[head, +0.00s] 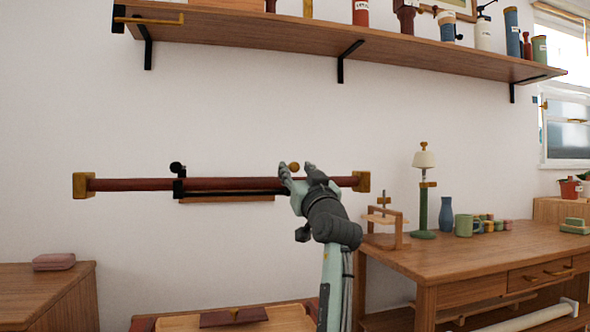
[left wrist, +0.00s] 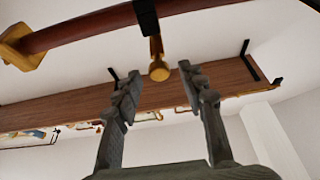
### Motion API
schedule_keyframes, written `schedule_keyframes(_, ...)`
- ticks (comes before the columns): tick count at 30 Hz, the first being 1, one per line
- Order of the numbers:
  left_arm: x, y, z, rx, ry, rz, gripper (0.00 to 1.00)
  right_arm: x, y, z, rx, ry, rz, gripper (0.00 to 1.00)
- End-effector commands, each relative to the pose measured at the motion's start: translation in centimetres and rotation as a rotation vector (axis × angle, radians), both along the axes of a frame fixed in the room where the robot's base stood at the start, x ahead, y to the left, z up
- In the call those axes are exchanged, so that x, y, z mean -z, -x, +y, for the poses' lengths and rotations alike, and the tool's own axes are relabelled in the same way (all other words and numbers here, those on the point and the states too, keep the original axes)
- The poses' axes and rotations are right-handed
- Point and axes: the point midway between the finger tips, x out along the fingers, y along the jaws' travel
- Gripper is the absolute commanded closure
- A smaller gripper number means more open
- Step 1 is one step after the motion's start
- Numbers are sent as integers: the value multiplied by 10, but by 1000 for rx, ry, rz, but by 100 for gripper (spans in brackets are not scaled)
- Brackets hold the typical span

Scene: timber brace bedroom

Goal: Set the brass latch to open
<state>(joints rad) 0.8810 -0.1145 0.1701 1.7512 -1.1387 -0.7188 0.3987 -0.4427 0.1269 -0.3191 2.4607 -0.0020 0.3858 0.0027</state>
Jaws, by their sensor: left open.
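The brass latch shows as a small round brass knob (head: 293,166) at the wooden bar on the wall. The reddish-brown bar (head: 235,184) runs level between two brass end blocks. My gripper hides part of it. My right gripper is not in view.
A black knob (head: 177,168) stands at the bar's left part. A long shelf (head: 290,37) with bottles is above. A desk (head: 470,248) with a lamp (head: 424,190) and mug is at right. A low cabinet (head: 40,290) is at left. The wall between bar and shelf is clear.

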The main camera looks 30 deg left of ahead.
Motion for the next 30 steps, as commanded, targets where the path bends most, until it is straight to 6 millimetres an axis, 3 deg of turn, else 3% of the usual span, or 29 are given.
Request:
schedule_keyframes(6,-10,-15,18,0,0,0,59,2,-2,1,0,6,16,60)
schedule_keyframes(16,-10,-17,20,1,1,1,59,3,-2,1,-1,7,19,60)
schedule_keyframes(26,-10,-17,20,1,1,1,100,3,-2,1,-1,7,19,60)
schedule_keyframes(30,-10,-17,20,1,1,1,100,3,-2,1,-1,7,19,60)
